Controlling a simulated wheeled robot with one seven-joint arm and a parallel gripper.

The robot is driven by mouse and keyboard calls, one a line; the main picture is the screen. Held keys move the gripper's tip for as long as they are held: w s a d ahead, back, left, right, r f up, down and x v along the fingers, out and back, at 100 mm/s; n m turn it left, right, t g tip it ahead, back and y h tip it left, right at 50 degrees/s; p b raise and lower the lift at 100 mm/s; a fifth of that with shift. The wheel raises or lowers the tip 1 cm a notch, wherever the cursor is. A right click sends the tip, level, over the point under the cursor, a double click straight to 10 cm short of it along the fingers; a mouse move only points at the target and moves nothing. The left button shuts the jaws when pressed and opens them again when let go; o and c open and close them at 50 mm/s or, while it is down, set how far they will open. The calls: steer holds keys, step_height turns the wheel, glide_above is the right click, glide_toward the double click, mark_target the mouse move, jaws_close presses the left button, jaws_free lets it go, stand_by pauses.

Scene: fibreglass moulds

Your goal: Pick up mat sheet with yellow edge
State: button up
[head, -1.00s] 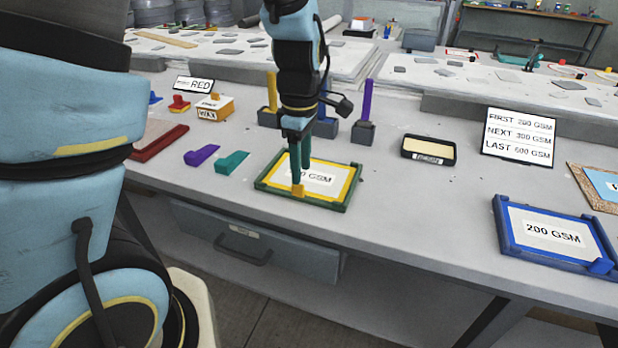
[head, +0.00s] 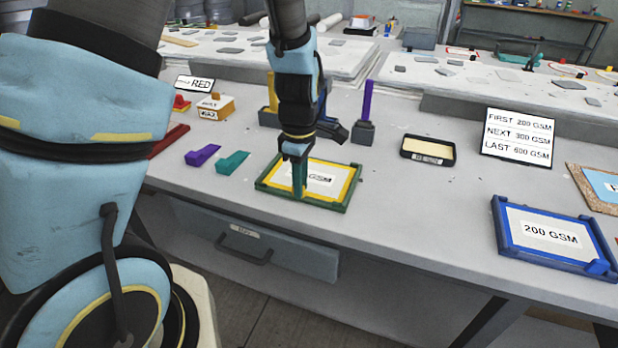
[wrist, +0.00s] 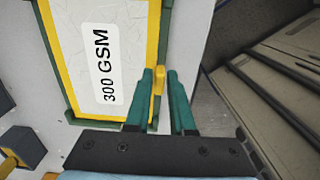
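The mat sheet with yellow edge (head: 345,185) lies flat in a green tray (head: 320,204) near the table's front edge; its label reads 300 GSM. It also shows in the wrist view (wrist: 75,25). A small yellow tab (wrist: 158,80) sticks out at its edge. My gripper (head: 299,192) points down over the tray's front side. In the wrist view its two green fingers (wrist: 161,76) stand apart, one on each side of the tab. I cannot tell whether they touch it. In the head view the fingers cover the tab.
A blue tray with a 200 GSM sheet (head: 540,232) lies to the right. A sign (head: 518,135) lists 200, 300, 600 GSM in order. A black tray (head: 428,150) stands behind. Purple (head: 203,155) and green (head: 232,162) pieces lie left. The table between the green and blue trays is clear.

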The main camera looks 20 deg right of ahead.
jaws_close()
stand_by(0.3)
